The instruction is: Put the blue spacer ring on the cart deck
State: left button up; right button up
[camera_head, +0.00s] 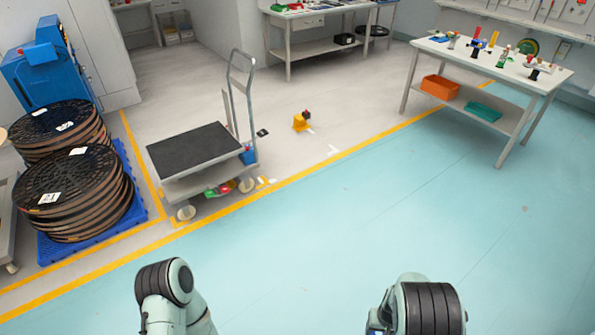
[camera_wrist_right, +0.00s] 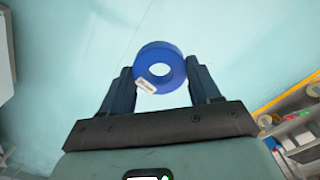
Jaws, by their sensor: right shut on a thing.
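The blue spacer ring (camera_wrist_right: 161,50) is between the two fingers of my right gripper (camera_wrist_right: 160,76) in the right wrist view. The gripper is shut on it, and a small white label shows on the ring. The cart has a dark, flat, empty deck (camera_head: 193,149) and an upright handle at its right end; it stands left of centre in the head view. My right arm shows at the bottom of the head view, well to the right of the cart and nearer to me. My left arm shows at the bottom left, with its gripper out of view.
Large cable reels (camera_head: 72,190) on a blue pallet stand left of the cart. Red and green items (camera_head: 220,189) lie low by the cart. A white table (camera_head: 490,62) is at right. The turquoise floor ahead is clear.

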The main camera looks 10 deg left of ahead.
aim_at(182, 157)
jog(key=i+j+u, duration=0.35)
jog(key=u, duration=0.15)
jog(key=i+j+u, duration=0.2)
jog(key=i+u, duration=0.15)
jog(key=u, duration=0.15)
jog(key=i+u, duration=0.35)
jog(key=i, duration=0.95)
jog(key=i+l+u, duration=0.15)
jog(key=i+u, duration=0.25)
jog(key=i, duration=0.2)
jog(key=i+l+u, duration=0.35)
jog(key=i, duration=0.25)
jog(key=i+l+u, duration=0.4)
jog(key=i, duration=0.15)
